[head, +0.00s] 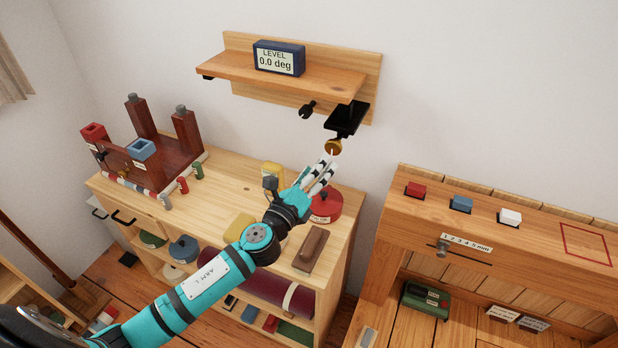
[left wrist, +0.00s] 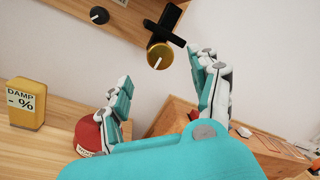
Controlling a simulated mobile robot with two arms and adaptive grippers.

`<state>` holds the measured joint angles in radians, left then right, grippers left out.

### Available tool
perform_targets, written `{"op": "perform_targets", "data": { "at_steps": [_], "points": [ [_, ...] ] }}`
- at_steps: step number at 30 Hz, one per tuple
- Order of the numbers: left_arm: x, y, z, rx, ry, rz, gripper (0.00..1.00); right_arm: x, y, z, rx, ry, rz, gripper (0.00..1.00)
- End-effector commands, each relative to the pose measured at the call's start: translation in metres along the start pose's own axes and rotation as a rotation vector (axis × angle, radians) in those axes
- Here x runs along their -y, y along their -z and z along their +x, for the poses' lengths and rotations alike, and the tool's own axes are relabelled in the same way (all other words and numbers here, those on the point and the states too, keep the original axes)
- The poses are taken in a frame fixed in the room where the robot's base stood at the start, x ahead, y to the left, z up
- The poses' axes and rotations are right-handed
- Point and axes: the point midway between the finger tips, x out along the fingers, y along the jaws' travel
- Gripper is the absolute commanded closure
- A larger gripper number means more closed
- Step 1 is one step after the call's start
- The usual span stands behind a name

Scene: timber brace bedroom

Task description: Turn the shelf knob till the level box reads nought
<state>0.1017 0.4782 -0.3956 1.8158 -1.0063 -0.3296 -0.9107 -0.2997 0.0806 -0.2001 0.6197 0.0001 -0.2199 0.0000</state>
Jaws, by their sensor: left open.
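The wooden shelf (head: 290,75) is fixed to the white wall. The dark blue level box (head: 278,58) stands on it and its display reads "LEVEL 0.0 deg". A brass knob (head: 333,147) with a white pointer line hangs from a black bracket (head: 347,119) under the shelf's right end. The knob also shows in the left wrist view (left wrist: 160,56). My left gripper (head: 322,172) is open just below the knob; in the left wrist view its fingers (left wrist: 165,88) are spread, with the knob beyond the gap between them and apart from both. My right gripper is not in view.
Below the shelf is a wooden cabinet (head: 235,182) carrying a red round tin (head: 326,206), a brown block (head: 311,248) and a yellow damp meter (left wrist: 27,103). A workbench (head: 400,220) with coloured blocks stands at right. The wall around the knob is clear.

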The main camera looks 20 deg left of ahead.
Motion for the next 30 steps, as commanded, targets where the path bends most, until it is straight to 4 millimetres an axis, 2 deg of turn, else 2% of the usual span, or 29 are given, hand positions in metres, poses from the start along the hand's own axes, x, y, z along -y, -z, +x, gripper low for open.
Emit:
{"op": "perform_targets", "data": {
  "at_steps": [3, 7, 23, 26, 29, 30],
  "points": [
    [-0.001, 0.001, -0.019, -0.001, -0.001, -0.002, 0.37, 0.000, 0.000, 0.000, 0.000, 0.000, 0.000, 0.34],
    [0.000, 0.000, -0.030, 0.001, 0.000, -0.001, 0.37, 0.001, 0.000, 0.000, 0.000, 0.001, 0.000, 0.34],
    [0.000, -0.001, -0.033, 0.002, -0.001, -0.005, 0.37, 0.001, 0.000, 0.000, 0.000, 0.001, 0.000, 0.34],
    [-0.005, -0.002, -0.040, 0.023, -0.045, -0.097, 0.37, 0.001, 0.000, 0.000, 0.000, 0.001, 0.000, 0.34],
    [-0.023, -0.002, -0.063, 0.087, -0.184, -0.371, 0.37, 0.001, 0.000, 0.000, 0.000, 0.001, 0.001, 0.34],
    [-0.036, 0.001, -0.079, 0.125, -0.272, -0.529, 0.37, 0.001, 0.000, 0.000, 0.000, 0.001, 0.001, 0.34]
  ]
}}
